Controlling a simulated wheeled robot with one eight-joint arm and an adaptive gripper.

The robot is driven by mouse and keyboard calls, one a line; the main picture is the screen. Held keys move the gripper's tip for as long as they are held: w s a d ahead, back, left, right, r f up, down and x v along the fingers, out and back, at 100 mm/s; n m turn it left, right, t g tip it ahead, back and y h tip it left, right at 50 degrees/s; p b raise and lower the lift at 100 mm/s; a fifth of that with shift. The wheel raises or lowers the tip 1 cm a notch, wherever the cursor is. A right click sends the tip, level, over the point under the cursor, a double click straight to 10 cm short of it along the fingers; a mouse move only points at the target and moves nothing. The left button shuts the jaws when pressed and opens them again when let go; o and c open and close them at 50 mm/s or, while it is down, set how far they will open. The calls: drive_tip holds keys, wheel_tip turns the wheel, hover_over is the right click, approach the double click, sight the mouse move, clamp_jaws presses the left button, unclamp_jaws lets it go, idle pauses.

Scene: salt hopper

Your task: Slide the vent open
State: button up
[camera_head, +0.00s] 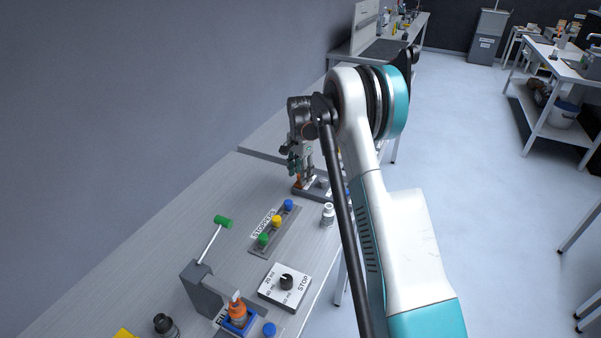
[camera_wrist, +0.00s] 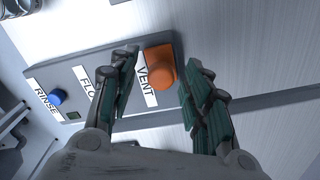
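The vent control is an orange knob (camera_wrist: 159,68) beside a white label reading VENT (camera_wrist: 146,80), on a grey panel (camera_wrist: 92,67) in the wrist view. My gripper (camera_wrist: 153,72) is open, its two green-padded fingers on either side of the knob and label. The right finger is close to the knob; I cannot tell whether it touches. The left finger is over the panel near the partly hidden FLO label (camera_wrist: 90,90). In the head view my gripper (camera_head: 300,168) is low over the far panel, and the vent is mostly hidden by it.
A blue RINSE button (camera_wrist: 57,97) is on the same panel. In the head view, a white bottle (camera_head: 328,213) stands near the table edge. A stoppers rack (camera_head: 268,240), a dial box (camera_head: 285,285) and a lever with a green handle (camera_head: 222,221) are nearer.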

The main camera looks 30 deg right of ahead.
wheel_tip(320, 180, up, 12)
idle(0.6)
idle(0.4)
